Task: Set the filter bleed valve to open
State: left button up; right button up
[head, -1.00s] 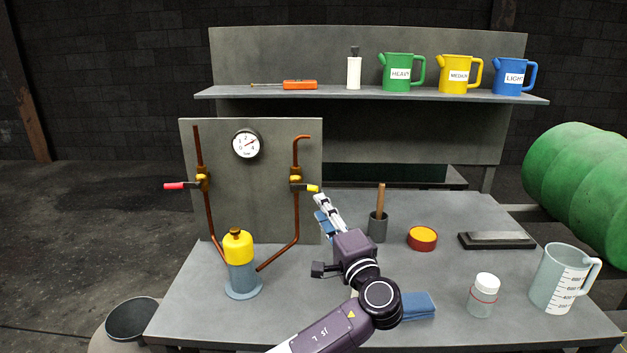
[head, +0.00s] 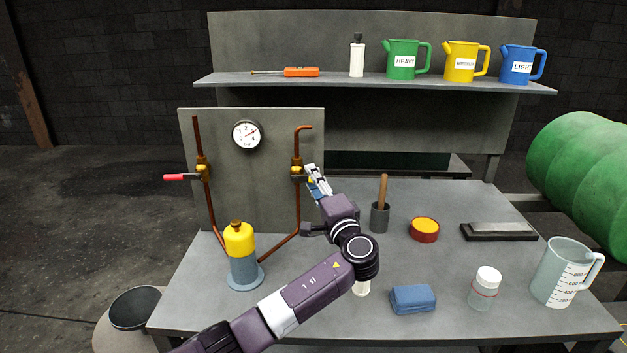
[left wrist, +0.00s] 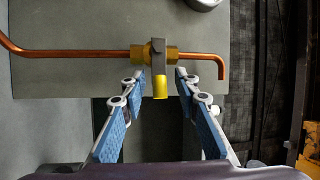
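A brass valve (head: 297,170) with a yellow-tipped lever sits on the right copper pipe of the grey panel. In the left wrist view the yellow lever tip (left wrist: 160,88) points toward my gripper, with the valve body (left wrist: 138,54) behind it. My left gripper (head: 312,174) is at this valve. Its blue-padded fingers (left wrist: 158,76) are open, one on each side of the lever, with gaps visible. In the head view the gripper partly hides the lever. A second valve (head: 203,170) with a red lever (head: 174,177) is on the left pipe. I see no valve labels.
A gauge (head: 247,134) is on the panel (head: 258,190). A yellow-topped filter body (head: 240,240) stands in front of it. The bench also holds a grey cup (head: 380,217), a red-yellow tin (head: 424,229), a blue sponge (head: 413,298), a white-capped jar (head: 485,290) and a measuring jug (head: 560,275).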

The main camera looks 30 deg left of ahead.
pick_arm(q)
grip_shut()
pick_arm(e)
jog(key=shift+s+a, duration=0.1)
jog(key=shift+a, duration=0.45)
